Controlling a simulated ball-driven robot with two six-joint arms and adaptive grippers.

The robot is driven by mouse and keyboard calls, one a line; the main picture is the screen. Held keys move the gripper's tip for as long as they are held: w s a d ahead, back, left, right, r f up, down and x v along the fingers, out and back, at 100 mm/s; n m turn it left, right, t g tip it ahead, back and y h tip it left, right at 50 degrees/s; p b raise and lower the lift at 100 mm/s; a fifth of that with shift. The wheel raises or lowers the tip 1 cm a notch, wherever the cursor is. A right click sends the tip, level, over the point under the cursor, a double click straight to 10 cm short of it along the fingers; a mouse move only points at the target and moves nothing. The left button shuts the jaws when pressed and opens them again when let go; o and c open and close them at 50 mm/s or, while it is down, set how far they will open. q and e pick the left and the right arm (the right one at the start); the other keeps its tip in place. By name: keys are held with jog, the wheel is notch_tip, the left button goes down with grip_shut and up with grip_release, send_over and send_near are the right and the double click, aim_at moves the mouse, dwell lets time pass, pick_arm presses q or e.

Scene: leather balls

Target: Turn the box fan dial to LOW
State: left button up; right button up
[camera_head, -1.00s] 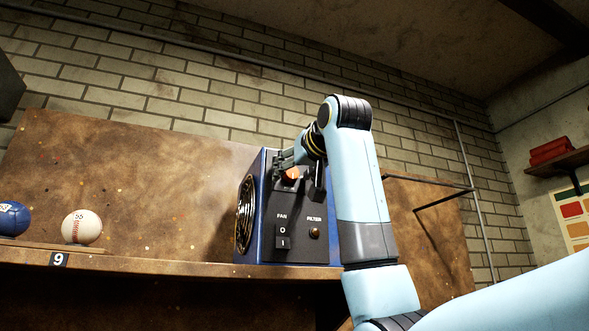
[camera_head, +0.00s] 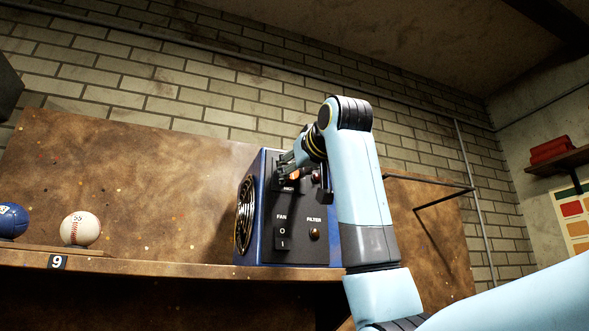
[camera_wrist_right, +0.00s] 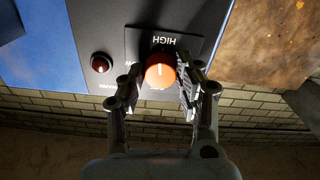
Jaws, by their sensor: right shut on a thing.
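The box fan (camera_head: 292,215) is a blue box with a black front panel, standing on the brown shelf. Its orange dial (camera_head: 291,175) is near the top of the panel, partly hidden by my right gripper (camera_head: 303,181). In the right wrist view, the dial (camera_wrist_right: 160,71) sits between the two dark fingers of my right gripper (camera_wrist_right: 160,82), which is shut on it. The dial's white line runs roughly upright in that view, toward the upside-down HIGH label (camera_wrist_right: 166,41). A partly hidden label ending in "OW" shows left of the dial. My left gripper is out of view.
A red lamp (camera_wrist_right: 100,63) is beside the dial. A baseball (camera_head: 80,229) and a blue ball (camera_head: 11,220) sit on the shelf at left. A black bracket is at right.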

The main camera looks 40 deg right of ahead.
jog(key=n+p, duration=0.4)
jog(key=n, duration=1.1)
jog(key=shift+n+p, duration=0.3)
jog(key=shift+p, duration=0.05)
jog(key=shift+f+n, duration=0.1)
jog(key=shift+n, duration=0.2)
jog(key=o, duration=1.2)
jog(key=shift+c, duration=0.2)
jog(key=shift+s, duration=0.1)
jog(key=v, duration=1.2)
jog(key=shift+w+a, duration=0.1)
jog(key=shift+w, duration=0.1)
